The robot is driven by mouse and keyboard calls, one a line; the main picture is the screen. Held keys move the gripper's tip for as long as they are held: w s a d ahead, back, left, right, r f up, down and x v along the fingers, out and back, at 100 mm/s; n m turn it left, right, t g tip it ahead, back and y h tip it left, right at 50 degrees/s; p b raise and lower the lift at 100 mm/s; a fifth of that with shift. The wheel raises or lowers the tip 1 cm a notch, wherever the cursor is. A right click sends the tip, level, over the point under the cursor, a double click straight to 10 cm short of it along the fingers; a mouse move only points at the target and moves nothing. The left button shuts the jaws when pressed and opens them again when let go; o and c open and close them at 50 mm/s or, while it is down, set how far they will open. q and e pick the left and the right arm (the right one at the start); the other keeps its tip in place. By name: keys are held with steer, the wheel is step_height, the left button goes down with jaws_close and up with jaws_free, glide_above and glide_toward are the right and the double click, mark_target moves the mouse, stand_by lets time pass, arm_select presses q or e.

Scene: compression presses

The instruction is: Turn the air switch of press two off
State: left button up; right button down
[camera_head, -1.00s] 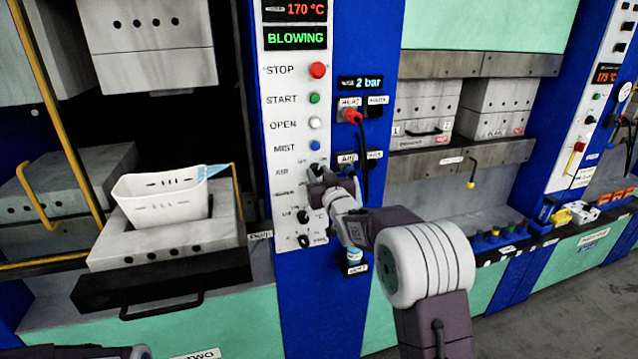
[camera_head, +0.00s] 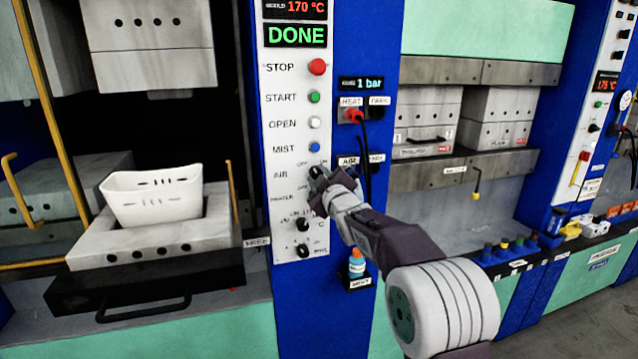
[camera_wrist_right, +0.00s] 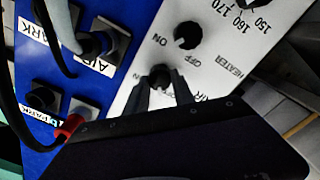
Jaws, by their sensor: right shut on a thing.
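The white control panel (camera_head: 283,215) of the press stands left of centre in the head view. The air switch is a small black knob on it, mostly hidden there by my right gripper (camera_head: 318,182). In the right wrist view the air knob (camera_wrist_right: 160,77) sits between the fingertips of my right gripper (camera_wrist_right: 166,88), which is shut on it. The ON and OFF marks show near it, partly covered by the fingers. The green display (camera_head: 297,35) reads DONE and the pressure display (camera_head: 361,84) reads 1 bar. My left gripper is out of view.
The heater knob (camera_wrist_right: 187,36) is close beside the air knob. Red, green, white and blue buttons line the panel above. A red plug (camera_head: 353,115) with a hanging black cable is right of my gripper. A white basket (camera_head: 152,197) sits on the lower mould.

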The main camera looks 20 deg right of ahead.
stand_by(0.3)
steer(key=c, duration=1.1)
jaws_free()
steer(key=shift+o, duration=0.2)
steer(key=shift+s+b, duration=0.3)
steer(key=shift+s, duration=0.1)
steer(key=s+b, duration=0.2)
steer(key=s, duration=0.6)
steer(key=shift+d, duration=0.15)
steer(key=shift+s, duration=0.1)
